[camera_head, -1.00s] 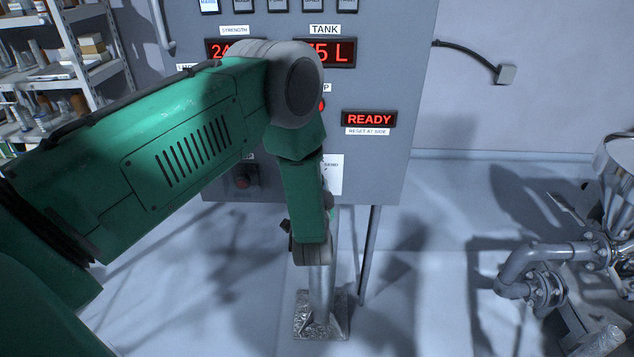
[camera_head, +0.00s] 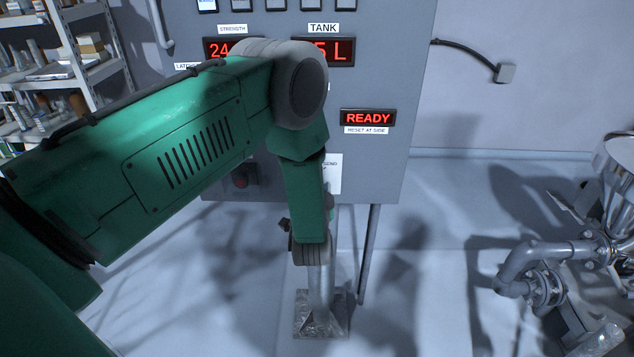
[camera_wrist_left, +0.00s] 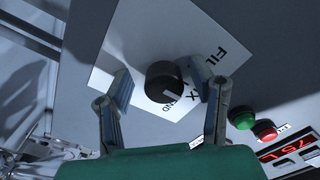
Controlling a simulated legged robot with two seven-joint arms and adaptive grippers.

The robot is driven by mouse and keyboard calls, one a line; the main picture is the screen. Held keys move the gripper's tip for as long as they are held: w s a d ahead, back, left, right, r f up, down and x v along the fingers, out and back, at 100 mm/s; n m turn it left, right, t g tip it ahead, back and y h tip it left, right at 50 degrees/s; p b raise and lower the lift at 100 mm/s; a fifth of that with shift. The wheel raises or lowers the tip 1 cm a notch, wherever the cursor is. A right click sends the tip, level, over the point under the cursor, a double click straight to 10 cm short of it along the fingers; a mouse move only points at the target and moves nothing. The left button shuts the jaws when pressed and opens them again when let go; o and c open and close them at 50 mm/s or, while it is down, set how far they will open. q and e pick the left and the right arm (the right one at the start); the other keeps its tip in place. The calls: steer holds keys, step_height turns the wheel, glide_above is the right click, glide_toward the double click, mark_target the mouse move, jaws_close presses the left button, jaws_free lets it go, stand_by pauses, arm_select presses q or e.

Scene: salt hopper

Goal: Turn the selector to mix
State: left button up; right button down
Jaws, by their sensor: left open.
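The selector is a round black knob (camera_wrist_left: 163,82) on a tilted white plate (camera_wrist_left: 150,35) in the left wrist view. The plate's lettering shows in part: "FIL", "X" and "ND". A pale mark on the knob faces the "ND" lettering. My left gripper (camera_wrist_left: 160,88) is open, with one finger on either side of the knob. Whether the fingers touch it I cannot tell. In the head view my green left arm hides the gripper and the knob; only a strip of the white plate (camera_head: 334,172) shows. My right gripper is in neither view.
The grey control panel (camera_head: 385,60) carries a lit READY display (camera_head: 368,118). A green button (camera_wrist_left: 243,117) and a red button (camera_wrist_left: 265,130) sit near the right finger. Shelves (camera_head: 100,65) stand at left and pipework (camera_head: 540,255) at right.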

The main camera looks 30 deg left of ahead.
arm_select(q)
steer(key=shift+s+d, duration=0.1)
steer(key=shift+s, duration=0.1)
steer(key=v, duration=1.1)
steer(key=shift+s+d, duration=0.2)
steer(key=shift+d, duration=0.1)
steer(key=shift+f, duration=0.15)
steer(key=s+f+g+h+b, duration=0.4)
steer(key=s+f, duration=0.1)
steer(key=f, duration=0.7)
steer(key=s+d+f+g+h+b, duration=0.1)
steer(key=s+f+g+b, duration=0.1)
steer(key=s, duration=0.6)
steer(key=s+f+n+g+h+b, duration=0.1)
steer(key=s+f+g+h, duration=0.1)
steer(key=s+f+g, duration=0.3)
steer(key=s+d+f+n+g+h+b, duration=0.1)
steer(key=s+f, duration=0.4)
steer(key=s, duration=0.6)
steer(key=g+h+b, duration=0.1)
steer(key=g, duration=0.1)
steer(key=shift+d+f+g+b, duration=0.2)
steer(key=shift+d+g+b, duration=0.1)
steer(key=shift+d+g, duration=0.1)
